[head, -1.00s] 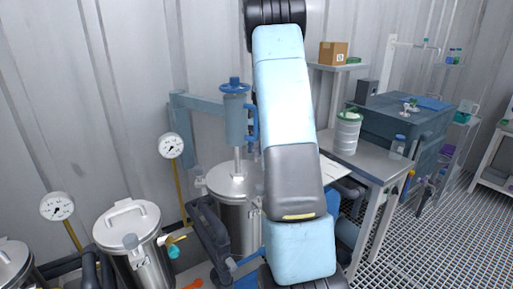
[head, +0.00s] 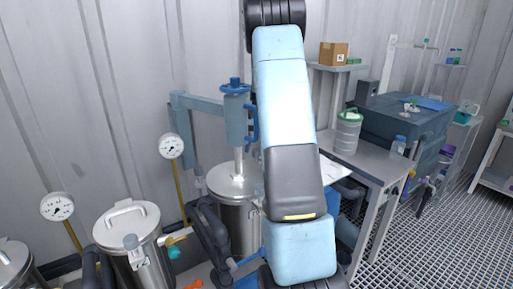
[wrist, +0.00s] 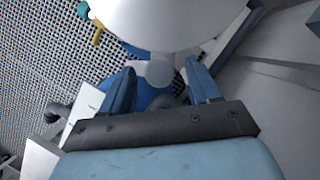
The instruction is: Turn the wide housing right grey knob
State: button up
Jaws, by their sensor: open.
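My gripper (wrist: 161,78) shows in the wrist view with its two blue fingers apart. A round light grey knob (wrist: 158,71) sits between the fingertips, just below a large pale rounded body (wrist: 165,22). I see a gap on each side of the knob, and neither finger clearly touches it. A darker grey round part (wrist: 163,101) lies further back between the fingers. In the head view my arm covers the middle, and the gripper and this knob are hidden there. I cannot tell which body in the head view is the wide housing.
Steel vessels with lids (head: 127,222) stand at the left, with gauges (head: 171,146) behind. A blue column (head: 237,118) rises over the middle vessel. A steel table (head: 372,160) at the right holds a pale canister (head: 347,133). Open grating floor (head: 440,235) lies to the right.

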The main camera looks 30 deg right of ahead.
jog(key=shift+r, duration=0.1)
jog(key=v, duration=1.3)
jog(key=shift+d+r, duration=0.15)
jog(key=shift+d, duration=0.05)
